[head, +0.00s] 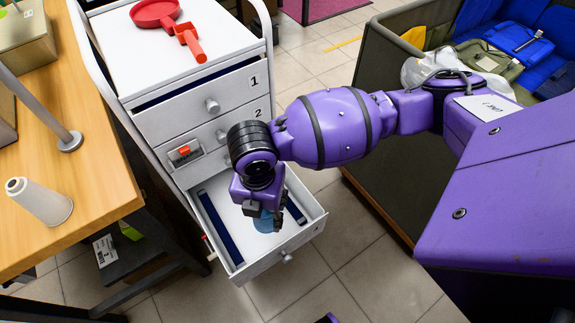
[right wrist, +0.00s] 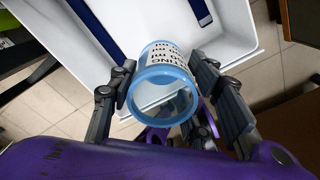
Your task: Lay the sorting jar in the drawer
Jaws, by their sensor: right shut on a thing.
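The sorting jar is a clear jar with a light blue rim and a printed label; it shows in the right wrist view (right wrist: 162,72) and, partly hidden, in the head view (head: 264,222). My right gripper (head: 266,213) is shut on it, with a finger on each side in the right wrist view (right wrist: 165,88). The open drawer (head: 310,229) is the lowest one seen in the white cabinet, and the jar is over its interior. I cannot tell whether the jar touches the drawer floor. My left gripper is not in view.
Dark blue strips (head: 221,222) lie along the drawer's sides. A wooden table (head: 95,150) stands left, a dark bin (head: 385,65) right. Tiled floor in front is clear.

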